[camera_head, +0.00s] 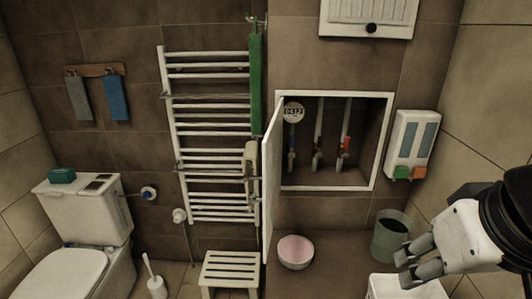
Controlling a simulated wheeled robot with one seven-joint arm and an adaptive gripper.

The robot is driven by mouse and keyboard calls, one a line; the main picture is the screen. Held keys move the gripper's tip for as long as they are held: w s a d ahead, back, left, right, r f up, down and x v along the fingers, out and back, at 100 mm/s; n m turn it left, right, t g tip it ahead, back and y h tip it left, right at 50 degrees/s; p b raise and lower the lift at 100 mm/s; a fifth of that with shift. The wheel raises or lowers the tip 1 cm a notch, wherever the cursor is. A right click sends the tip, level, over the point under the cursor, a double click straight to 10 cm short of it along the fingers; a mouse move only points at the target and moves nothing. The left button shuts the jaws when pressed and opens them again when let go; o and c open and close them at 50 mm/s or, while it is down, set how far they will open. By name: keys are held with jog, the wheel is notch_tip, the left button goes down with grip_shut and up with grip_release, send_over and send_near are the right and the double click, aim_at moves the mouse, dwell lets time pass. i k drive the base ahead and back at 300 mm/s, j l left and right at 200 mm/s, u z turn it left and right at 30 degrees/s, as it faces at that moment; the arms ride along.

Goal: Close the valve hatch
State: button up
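The valve hatch is a white wall box whose frame (384,140) surrounds a recess. Its white door (271,180) is hinged on the left and stands wide open, swung out toward me and seen nearly edge-on. Inside are several valve pipes (318,140) with red and blue parts and a round meter (293,112). My gripper (403,268) is at the lower right, below and right of the hatch, well apart from the door. Its fingers point left, with a gap between the tips and nothing held.
A towel radiator (210,125) with a green towel (256,85) stands left of the door. A dispenser (412,145) hangs right of the hatch. A toilet (85,235) is far left.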

aim_at(272, 142)
jog(key=k+j, duration=0.1)
jog(key=j, duration=0.55)
jog(key=k+j, duration=0.15)
jog(key=j, duration=0.15)
jog(key=i+j, duration=0.2)
jog(key=j, duration=0.2)
